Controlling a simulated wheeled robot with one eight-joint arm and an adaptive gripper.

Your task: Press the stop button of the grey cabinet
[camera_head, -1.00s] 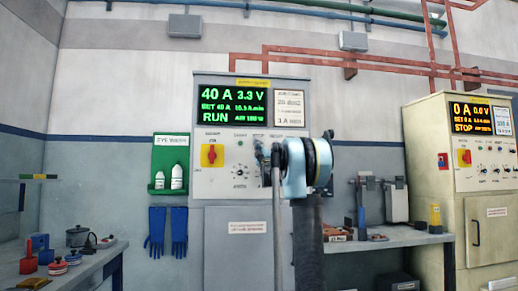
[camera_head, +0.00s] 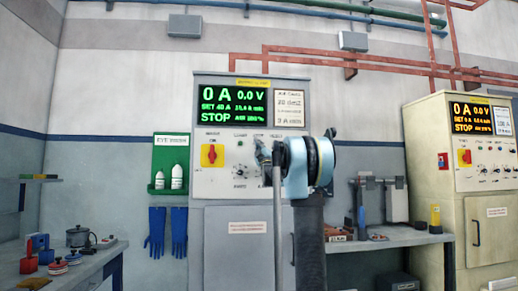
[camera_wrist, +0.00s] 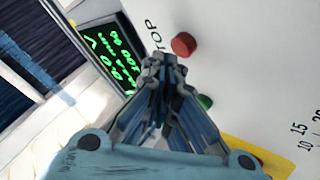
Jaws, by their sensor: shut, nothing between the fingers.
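The grey cabinet (camera_head: 215,245) stands at the centre of the head view. Its green display (camera_head: 223,108) reads 0 A, 0.0 V and STOP. In the wrist view the red stop button (camera_wrist: 183,44) shows beside lettering of which "TOP" is readable. A green button (camera_wrist: 205,102) is partly hidden behind my gripper (camera_wrist: 163,62). My gripper is shut and empty, pointing at the panel. Its tips appear beside the red button in the picture; I cannot tell the gap in depth. In the head view my arm hides the right part of the panel.
A cream cabinet (camera_head: 477,215) with an orange display stands at the right. A workbench (camera_head: 385,240) lies between the cabinets. A green eye wash board (camera_head: 171,140) and blue gloves (camera_head: 167,230) hang left of the grey cabinet. Another bench (camera_head: 75,270) is at the lower left.

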